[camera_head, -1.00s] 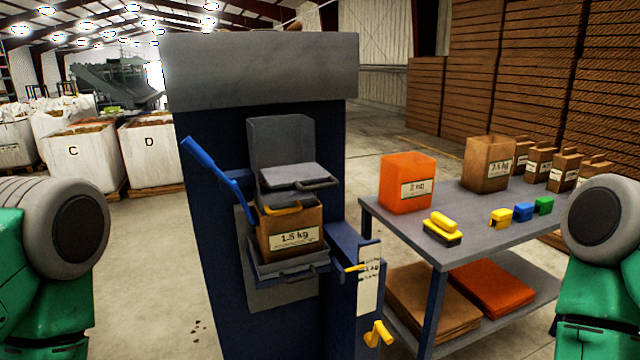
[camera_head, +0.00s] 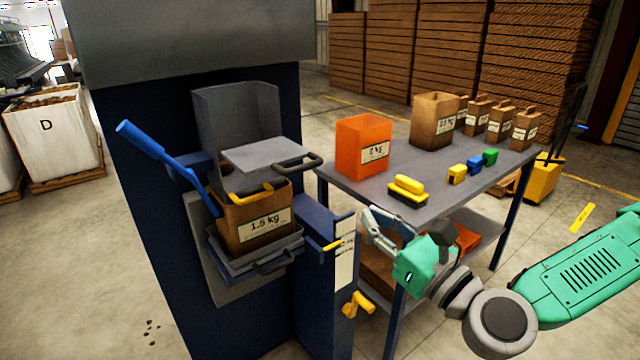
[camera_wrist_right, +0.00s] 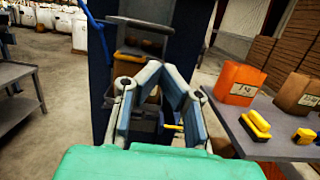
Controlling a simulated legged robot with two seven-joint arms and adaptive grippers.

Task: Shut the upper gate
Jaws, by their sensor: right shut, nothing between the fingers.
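The upper gate (camera_head: 262,153) is a grey plate with a dark handle (camera_head: 312,162) on the blue machine. It sticks out from the grey chute, above a brown 1.5 kg bag (camera_head: 255,222). A lower grey plate (camera_head: 250,247) with its own handle is under the bag. My right gripper (camera_head: 370,222) is shut and empty, right of the machine and lower than the upper gate, apart from it. In the right wrist view its fingers (camera_wrist_right: 163,75) point toward the machine and partly hide its front. My left gripper is out of view.
A blue lever (camera_head: 165,160) slants up at the machine's left. A side box with a yellow pointer (camera_head: 333,246) and yellow crank (camera_head: 357,304) is beside my right gripper. The table (camera_head: 440,192) to the right holds an orange bag (camera_head: 362,148) and yellow brush (camera_head: 408,189).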

